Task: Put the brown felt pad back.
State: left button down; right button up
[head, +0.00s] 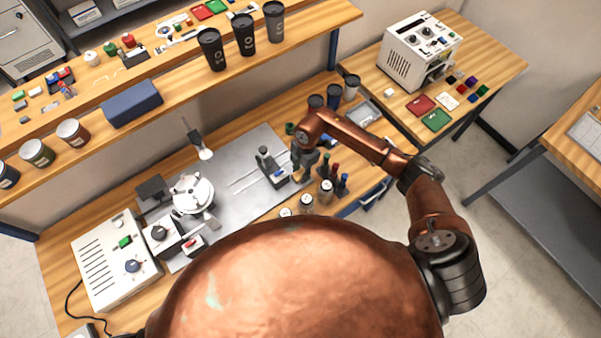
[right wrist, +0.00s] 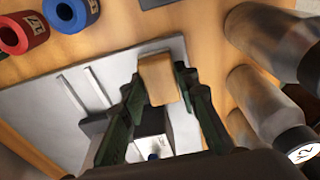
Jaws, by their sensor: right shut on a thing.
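The brown felt pad (right wrist: 157,80) is a small tan block in the right wrist view. My right gripper (right wrist: 160,88) is shut on it, with a dark green finger on each side. In the head view my right gripper (head: 304,157) is over the right end of the grey metal plate (head: 236,190), and the pad cannot be made out there. A small dark and light fixture (head: 272,168) stands on the plate just left of the gripper; a pale block (right wrist: 150,148) shows below the pad in the wrist view. My left gripper is out of view.
A round white device (head: 192,193) stands on the plate's left.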

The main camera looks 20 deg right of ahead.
jog(key=shift+f, duration=0.2)
jog(key=shift+f, duration=0.1)
jog(key=o, duration=1)
jog(key=r, duration=0.4)
jog(key=d+r, duration=0.1)
jog(key=r, duration=0.3)
jog(key=r+b, duration=0.1)
jog(key=r, duration=0.3)
jog(key=shift+w+d+r, duration=0.1)
jog(key=shift+w+d, duration=0.1)
jog(key=shift+w, duration=0.05)
